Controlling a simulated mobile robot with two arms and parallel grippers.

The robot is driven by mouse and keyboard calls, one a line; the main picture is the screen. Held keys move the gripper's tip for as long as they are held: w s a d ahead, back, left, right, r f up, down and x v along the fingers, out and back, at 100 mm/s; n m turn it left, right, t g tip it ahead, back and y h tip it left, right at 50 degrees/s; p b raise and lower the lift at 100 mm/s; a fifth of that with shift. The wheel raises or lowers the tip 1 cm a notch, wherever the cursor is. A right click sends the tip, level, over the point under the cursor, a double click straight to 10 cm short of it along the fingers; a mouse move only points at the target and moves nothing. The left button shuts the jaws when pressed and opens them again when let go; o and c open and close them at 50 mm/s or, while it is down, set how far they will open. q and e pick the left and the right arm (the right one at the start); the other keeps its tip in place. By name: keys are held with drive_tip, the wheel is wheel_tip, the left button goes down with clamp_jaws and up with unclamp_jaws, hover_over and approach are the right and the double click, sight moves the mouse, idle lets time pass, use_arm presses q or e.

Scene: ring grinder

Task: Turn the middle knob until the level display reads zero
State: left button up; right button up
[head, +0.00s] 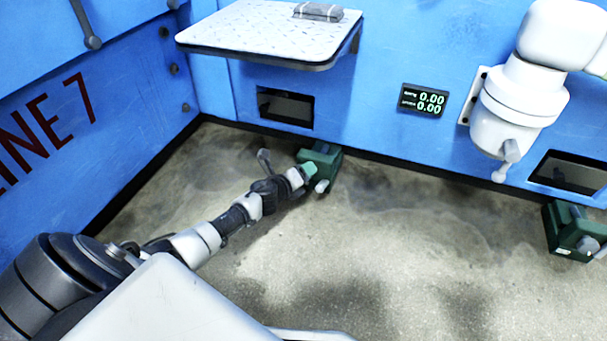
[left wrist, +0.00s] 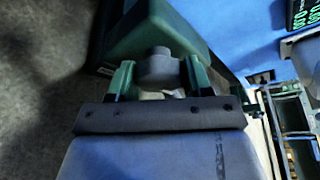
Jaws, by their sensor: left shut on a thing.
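A grey knob (left wrist: 159,66) sticks out of a green box (head: 322,157) on the floor by the blue wall; the box also shows in the left wrist view (left wrist: 150,28). My left gripper (head: 311,172) reaches the box, and in the left wrist view its green fingers (left wrist: 158,80) stand on both sides of the knob, shut on it. A dark display (head: 424,100) on the wall shows two green lines, both 0.00; its labels are too small to read. Part of it shows in the left wrist view (left wrist: 303,14). My right gripper is not in view.
A second green box (head: 566,222) with a grey knob stands at the far right. A metal shelf (head: 250,32) juts from the wall above the left gripper. A dark wall opening (head: 285,107) is below it. The concrete floor (head: 430,250) between the boxes is clear.

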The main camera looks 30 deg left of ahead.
use_arm(q)
drive_tip(key=shift+n, duration=0.3)
idle(0.4)
drive_tip(key=o, duration=0.7)
drive_tip(key=shift+c, duration=0.2)
drive_tip(key=shift+s, duration=0.1)
drive_tip(key=p+v, duration=0.5)
drive_tip(key=v, duration=0.5)
drive_tip(key=shift+s+p, duration=0.35)
drive_tip(key=shift+p, duration=0.05)
